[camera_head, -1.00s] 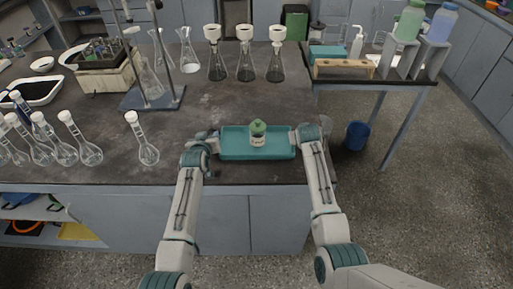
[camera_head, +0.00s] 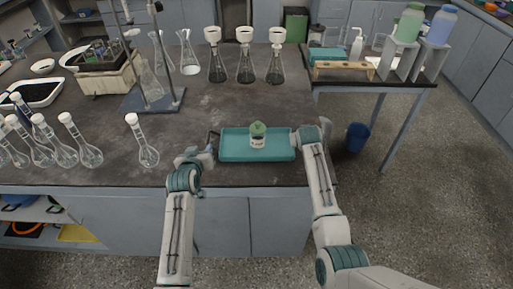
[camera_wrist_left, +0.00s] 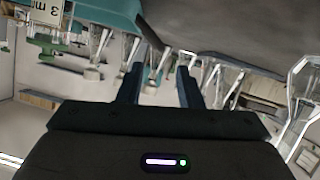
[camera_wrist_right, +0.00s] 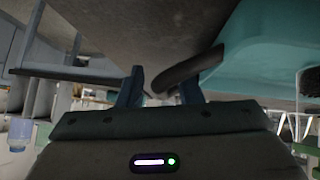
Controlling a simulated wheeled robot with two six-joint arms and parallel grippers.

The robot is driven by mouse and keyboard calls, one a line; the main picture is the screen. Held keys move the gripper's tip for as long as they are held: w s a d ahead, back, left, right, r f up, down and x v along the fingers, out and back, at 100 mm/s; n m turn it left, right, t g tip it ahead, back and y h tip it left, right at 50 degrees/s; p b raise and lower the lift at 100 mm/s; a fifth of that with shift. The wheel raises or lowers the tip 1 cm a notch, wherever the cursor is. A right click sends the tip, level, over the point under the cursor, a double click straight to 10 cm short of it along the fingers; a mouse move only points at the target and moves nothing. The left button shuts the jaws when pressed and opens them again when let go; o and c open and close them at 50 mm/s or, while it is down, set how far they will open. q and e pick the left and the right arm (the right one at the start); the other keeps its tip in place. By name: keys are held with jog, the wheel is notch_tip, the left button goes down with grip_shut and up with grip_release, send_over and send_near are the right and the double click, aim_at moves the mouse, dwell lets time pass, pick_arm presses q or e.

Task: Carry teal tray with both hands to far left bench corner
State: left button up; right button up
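The teal tray (camera_head: 232,157) lies flat on the dark bench near its front right corner, with a green-capped jar (camera_head: 258,136) standing in it. Its left handle (camera_head: 213,141) shows as a dark bar. My left gripper (camera_head: 209,154) is just left of the tray. The left wrist view shows its fingers (camera_wrist_left: 160,85) apart and empty, with the tray at the upper left. My right gripper (camera_head: 300,135) is at the tray's right end. In the right wrist view its fingers (camera_wrist_right: 162,88) are apart, with the dark right handle (camera_wrist_right: 190,68) reaching in between them.
Round flasks (camera_head: 148,154) stand on the bench left of the tray. Conical flasks with funnels (camera_head: 245,60) stand behind it. A stand with a blue-grey base (camera_head: 150,98) is at centre left. A blue bucket (camera_head: 357,137) is on the floor. Bare bench lies between the tray and flasks.

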pick_arm(q)
jog(key=shift+v, duration=1)
pick_arm(e)
jog(key=shift+r, duration=0.1)
jog(key=v, duration=1.2)
pick_arm(q)
jog(key=shift+w, duration=0.1)
pick_arm(e)
jog(key=shift+d, duration=0.1)
